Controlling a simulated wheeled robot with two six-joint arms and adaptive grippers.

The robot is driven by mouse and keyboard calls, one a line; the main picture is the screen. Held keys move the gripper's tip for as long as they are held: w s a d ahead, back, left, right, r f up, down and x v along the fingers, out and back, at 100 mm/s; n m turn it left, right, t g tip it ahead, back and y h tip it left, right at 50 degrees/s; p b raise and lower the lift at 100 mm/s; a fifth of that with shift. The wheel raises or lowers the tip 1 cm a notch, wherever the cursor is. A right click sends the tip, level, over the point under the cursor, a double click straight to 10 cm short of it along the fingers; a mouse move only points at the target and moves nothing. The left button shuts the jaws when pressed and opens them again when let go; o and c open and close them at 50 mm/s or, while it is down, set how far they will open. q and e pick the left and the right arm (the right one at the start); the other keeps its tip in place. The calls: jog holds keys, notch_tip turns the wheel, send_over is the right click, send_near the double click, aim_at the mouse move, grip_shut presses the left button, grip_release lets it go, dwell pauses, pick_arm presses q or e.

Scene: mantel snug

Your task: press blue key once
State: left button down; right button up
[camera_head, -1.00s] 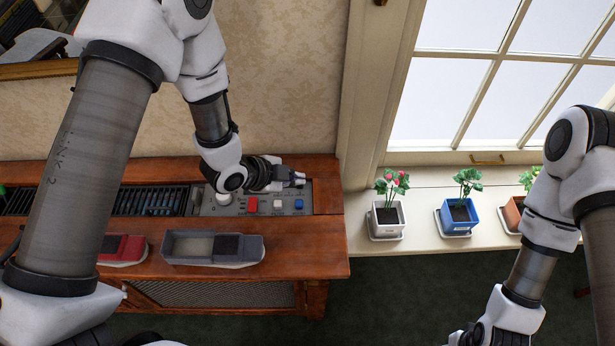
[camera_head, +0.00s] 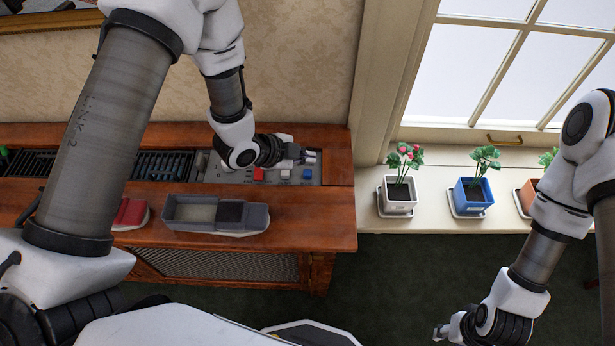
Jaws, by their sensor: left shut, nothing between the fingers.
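The blue key (camera_head: 307,174) is a small block at the right end of a grey panel (camera_head: 322,179) set in the wooden cabinet top. A white key (camera_head: 285,174) and a red key (camera_head: 259,174) stand to its left. My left gripper (camera_head: 311,157) is shut and empty, just behind the blue key in the picture. Its height above the panel is hard to tell, and no contact with the key shows. My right gripper (camera_head: 440,332) is low at the right, over the dark floor, far from the panel; its fingers are too small to judge.
A grey boat-like tray (camera_head: 250,230) and a red one (camera_head: 132,214) sit on the cabinet's front ledge. Dark slotted vents lie left of the panel. Potted plants in white (camera_head: 397,207), blue (camera_head: 472,197) and orange pots stand on the windowsill to the right.

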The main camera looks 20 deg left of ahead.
aim_at(306, 174)
pick_arm(q)
jog(key=shift+f+b, duration=0.7)
jog(key=shift+f, duration=0.8)
pick_arm(e)
jog(key=shift+f, duration=1.15)
pick_arm(q)
jog(key=shift+f, duration=0.1)
pick_arm(e)
jog(key=shift+f, duration=0.1)
pick_arm(q)
jog(key=shift+f, duration=0.35)
pick_arm(e)
jog(key=shift+f, duration=0.2)
pick_arm(q)
jog(key=shift+f+b, duration=0.45)
jog(key=shift+b, duration=0.15)
pick_arm(e)
jog(key=shift+f, duration=0.35)
pick_arm(q)
jog(key=shift+r+p, duration=0.7)
jog(key=shift+r, duration=0.25)
pick_arm(e)
jog(key=shift+r, duration=0.75)
pick_arm(q)
notch_tip(306, 174, up, 5)
jog(key=p, duration=0.4)
pick_arm(e)
notch_tip(306, 174, up, 4)
jog(key=shift+f, duration=0.1)
